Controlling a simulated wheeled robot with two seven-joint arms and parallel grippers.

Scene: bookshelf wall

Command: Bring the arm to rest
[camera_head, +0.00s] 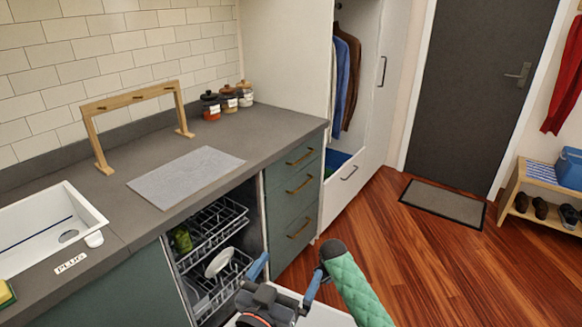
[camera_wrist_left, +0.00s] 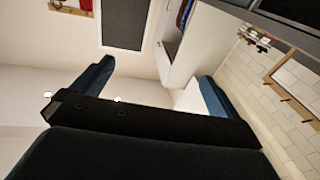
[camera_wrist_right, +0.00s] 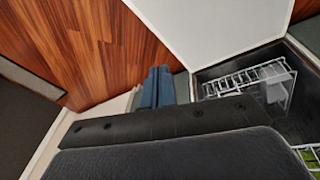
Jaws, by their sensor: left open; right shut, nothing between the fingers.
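My left gripper (camera_head: 295,263) is at the bottom of the head view, in front of the open dishwasher. Its two blue fingers are spread wide with nothing between them. The same spread fingers show in the left wrist view (camera_wrist_left: 155,85), with the wall and wardrobe beyond. My right gripper (camera_wrist_right: 158,72) shows in the right wrist view, with its blue fingers together and nothing held. It is not clearly visible in the head view.
The dishwasher's racks (camera_head: 215,230) hold dishes, and its white door (camera_head: 325,314) is down. The counter (camera_head: 262,127) carries a grey mat (camera_head: 187,176), a wooden stand (camera_head: 133,97) and several jars (camera_head: 228,101). Free wooden floor (camera_head: 400,250) lies right.

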